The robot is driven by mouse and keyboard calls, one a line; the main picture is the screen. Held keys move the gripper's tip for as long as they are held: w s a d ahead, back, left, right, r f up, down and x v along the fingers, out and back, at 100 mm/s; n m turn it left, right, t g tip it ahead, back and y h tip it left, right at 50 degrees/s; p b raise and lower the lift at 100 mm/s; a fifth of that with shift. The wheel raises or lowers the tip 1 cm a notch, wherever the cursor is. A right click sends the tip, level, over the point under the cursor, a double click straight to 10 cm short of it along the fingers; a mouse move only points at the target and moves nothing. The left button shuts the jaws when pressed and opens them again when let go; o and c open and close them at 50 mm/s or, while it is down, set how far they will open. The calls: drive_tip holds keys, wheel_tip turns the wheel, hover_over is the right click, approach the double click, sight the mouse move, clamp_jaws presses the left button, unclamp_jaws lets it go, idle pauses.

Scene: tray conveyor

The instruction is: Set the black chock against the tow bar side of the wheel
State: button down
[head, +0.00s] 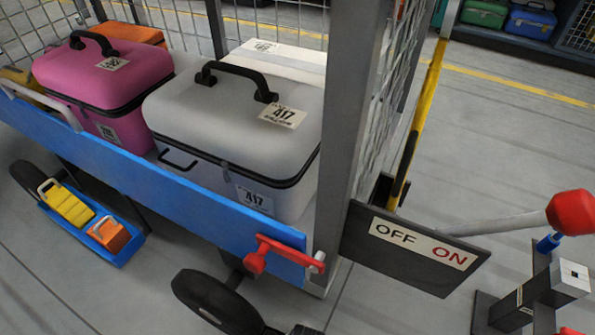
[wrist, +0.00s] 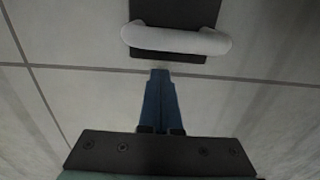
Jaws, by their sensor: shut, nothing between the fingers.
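In the wrist view, the black chock (wrist: 178,12) shows at the top with its white bar handle (wrist: 176,40) across the near side. The top of the picture cuts it off. My gripper (wrist: 160,74) has its blue fingers together and empty, just short of the handle in the picture. They do not hold it. In the head view, the cart's dark wheel (head: 212,298) stands at the bottom, below the blue side panel. A yellow bar (head: 424,115), perhaps the raised tow bar, stands at the cart's right end. My gripper does not clearly show there, and the chock's contact with the wheel cannot be judged.
The cart carries a grey case (head: 240,120) and a pink case (head: 105,75). A blue tray (head: 125,255) holds yellow and orange pieces. A red latch (head: 285,252), an OFF/ON plate (head: 415,247) and a red-knobbed lever (head: 572,212) stick out.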

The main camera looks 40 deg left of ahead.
wheel_tip(320, 180, up, 10)
drive_tip(key=d+p, duration=0.1)
drive_tip(key=p, duration=0.7)
drive_tip(key=shift+w+d, duration=0.2)
drive_tip(key=shift+s, duration=0.1)
